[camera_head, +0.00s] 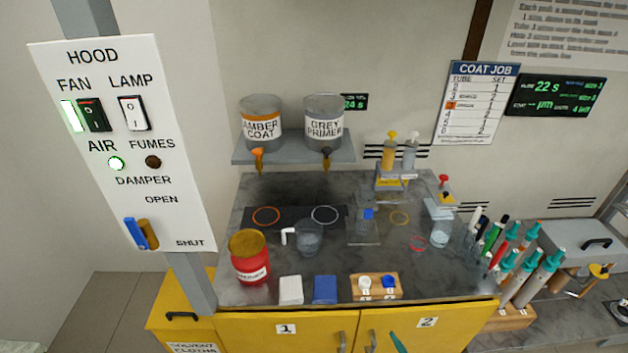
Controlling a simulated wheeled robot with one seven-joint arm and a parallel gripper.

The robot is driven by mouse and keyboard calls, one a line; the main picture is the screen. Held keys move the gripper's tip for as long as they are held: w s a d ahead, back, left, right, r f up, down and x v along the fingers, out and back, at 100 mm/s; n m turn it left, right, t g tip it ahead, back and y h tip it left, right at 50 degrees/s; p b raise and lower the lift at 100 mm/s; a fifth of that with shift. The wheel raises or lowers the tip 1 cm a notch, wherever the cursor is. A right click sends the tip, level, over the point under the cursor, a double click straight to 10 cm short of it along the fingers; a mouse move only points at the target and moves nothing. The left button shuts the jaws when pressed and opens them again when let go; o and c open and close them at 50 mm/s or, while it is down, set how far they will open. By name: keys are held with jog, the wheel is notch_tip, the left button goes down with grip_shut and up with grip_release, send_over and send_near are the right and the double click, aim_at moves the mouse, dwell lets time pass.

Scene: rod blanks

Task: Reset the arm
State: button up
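My gripper does not show in the head view. A thin teal tip (398,342) pokes up at the bottom edge, in front of cupboard door 2. I cannot tell what it belongs to. The grey marbled worktop (300,190) stands ahead above yellow cupboard doors, and no arm reaches over it.
A hood switch panel (125,145) on a grey post rises at the left. Amber (261,120) and grey (324,120) coat pots sit on a raised shelf. A red tin (250,257), glass mug (308,238) and beaker (440,231) stand on the worktop. Teal-capped tubes (525,275) crowd the right.

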jog(key=s+a+f+n+h, duration=0.2)
jog(key=s+a+n, duration=0.2)
jog(key=s+n, duration=0.25)
jog(key=s+a+f+n+h, duration=0.1)
jog(key=s+a+f+n, duration=0.3)
jog(key=n, duration=0.3)
jog(key=s+a+r+n+t+y, duration=0.1)
jog(key=s+a+r+n, duration=0.3)
jog(key=s+r+n, duration=0.1)
jog(key=s+a+r+n+t, duration=0.2)
jog(key=s+a+r+n, duration=0.2)
jog(key=s+n, duration=0.3)
jog(key=r+n, duration=0.1)
jog(key=n, duration=0.1)
jog(key=shift+s+n+t+y, duration=0.3)
jog(key=shift+s+n+y, duration=0.05)
jog(key=shift+s+y, duration=0.05)
dwell(2.4)
